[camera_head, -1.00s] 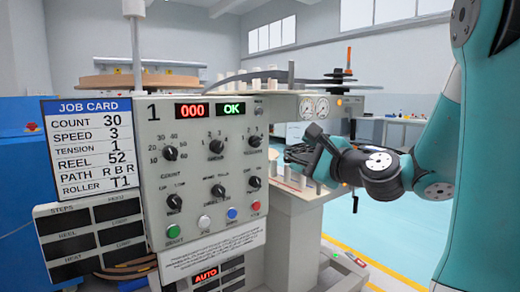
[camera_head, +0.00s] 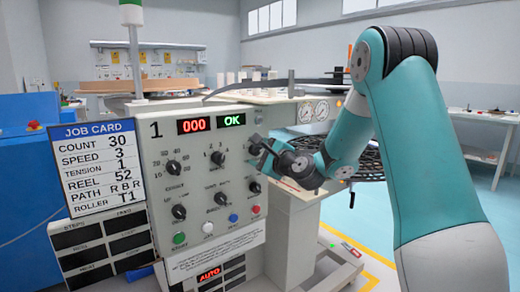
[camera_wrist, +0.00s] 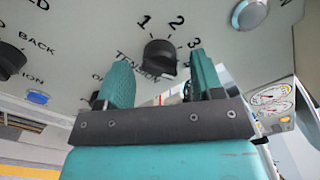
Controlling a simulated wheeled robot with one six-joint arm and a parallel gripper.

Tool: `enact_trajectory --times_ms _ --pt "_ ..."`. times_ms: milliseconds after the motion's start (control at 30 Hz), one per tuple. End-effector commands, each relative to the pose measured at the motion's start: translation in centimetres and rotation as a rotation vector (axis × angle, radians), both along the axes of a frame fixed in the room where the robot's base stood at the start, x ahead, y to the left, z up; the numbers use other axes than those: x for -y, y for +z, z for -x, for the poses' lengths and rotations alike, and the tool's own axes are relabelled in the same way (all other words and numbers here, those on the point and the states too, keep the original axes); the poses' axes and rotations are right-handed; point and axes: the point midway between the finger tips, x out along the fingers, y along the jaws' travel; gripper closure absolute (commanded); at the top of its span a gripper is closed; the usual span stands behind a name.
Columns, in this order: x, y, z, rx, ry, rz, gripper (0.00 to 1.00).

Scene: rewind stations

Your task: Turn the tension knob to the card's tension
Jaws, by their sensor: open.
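The job card (camera_head: 98,128) at the left of the head view reads count 30, speed 3, tension 1, reel 52, path R B R, roller T1. The dark tension knob (camera_wrist: 160,57) is on the grey panel in the wrist view, with printed 1, 2, 3 and further marks around it and the word TENSION beside it. Its exact pointer setting is hard to tell. My gripper (camera_wrist: 163,78) is open, its teal fingers pointing at the panel on either side of the knob; I cannot tell if they touch it. In the head view my gripper (camera_head: 262,151) is at the panel's upper right.
The panel (camera_head: 205,150) carries several other knobs and coloured buttons. Its displays show a red 000 (camera_head: 194,124) and a green OK (camera_head: 231,120). Two gauges (camera_wrist: 272,98) are at the right in the wrist view.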

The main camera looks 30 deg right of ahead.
Motion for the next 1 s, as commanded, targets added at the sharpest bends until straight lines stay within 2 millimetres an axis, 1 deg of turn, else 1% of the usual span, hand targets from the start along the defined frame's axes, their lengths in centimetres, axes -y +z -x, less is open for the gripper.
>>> enact_trajectory --times_ms 100,333,367,400,467,500,533,567,767,1000 --pt "-0.04 0.00 -0.42 0.000 0.000 -0.001 0.39" --pt "-0.02 -0.02 -0.43 0.000 0.000 -0.001 0.39" --pt "-0.02 -0.02 -0.43 0.000 0.000 -0.001 0.46" --pt "-0.02 -0.02 -0.43 0.000 0.000 -0.001 0.55" --pt "-0.02 -0.02 -0.42 0.000 0.000 -0.001 0.69" --pt "-0.02 -0.02 -0.42 0.000 0.000 -0.001 0.78" --pt "-0.02 -0.02 -0.42 0.000 0.000 -0.001 0.85" --pt "-0.02 -0.02 -0.41 0.000 0.000 -0.001 0.88" --pt "-0.03 -0.06 -0.40 -0.001 0.001 0.007 0.88" --pt "-0.03 -0.16 -0.40 0.002 0.001 0.089 0.88"
